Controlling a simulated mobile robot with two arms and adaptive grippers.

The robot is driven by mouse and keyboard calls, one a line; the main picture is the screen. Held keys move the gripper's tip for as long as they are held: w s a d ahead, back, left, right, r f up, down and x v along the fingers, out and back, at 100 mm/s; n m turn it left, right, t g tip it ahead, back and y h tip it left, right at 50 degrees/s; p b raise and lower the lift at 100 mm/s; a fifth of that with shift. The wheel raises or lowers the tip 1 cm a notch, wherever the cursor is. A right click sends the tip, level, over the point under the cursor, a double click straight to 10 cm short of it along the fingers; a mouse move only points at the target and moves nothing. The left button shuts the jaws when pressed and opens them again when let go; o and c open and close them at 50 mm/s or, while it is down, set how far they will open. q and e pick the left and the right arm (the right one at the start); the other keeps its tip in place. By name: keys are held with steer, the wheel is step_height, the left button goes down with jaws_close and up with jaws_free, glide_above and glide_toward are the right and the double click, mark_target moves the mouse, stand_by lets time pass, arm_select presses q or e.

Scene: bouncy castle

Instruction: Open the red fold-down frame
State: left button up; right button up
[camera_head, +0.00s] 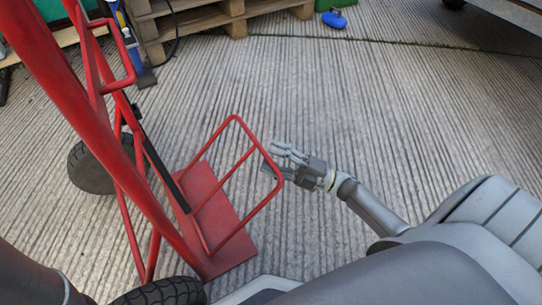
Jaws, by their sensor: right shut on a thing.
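The red fold-down frame (262,206) is a thin tubular loop low on a red hand truck (95,130). It stands tilted out over the truck's flat red toe plate (222,232). My right gripper (276,164) reaches in from the right, and its fingers are at the frame's outer right corner tube. It is shut on that tube. The exact contact is small and hard to see. My left gripper is not in view.
The hand truck has black wheels (92,168) at the left and bottom. Wooden pallets (185,22) and a blue object (334,19) lie at the back. A vehicle edge shows at top right. The ribbed concrete floor (400,120) is clear in the middle and right.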

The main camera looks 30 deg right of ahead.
steer(key=a+f+b+v, duration=0.1)
steer(key=f+b+v, duration=0.1)
steer(key=v, duration=1)
steer(key=shift+s+b, duration=0.2)
steer(key=shift+b, duration=0.65)
stand_by(0.7)
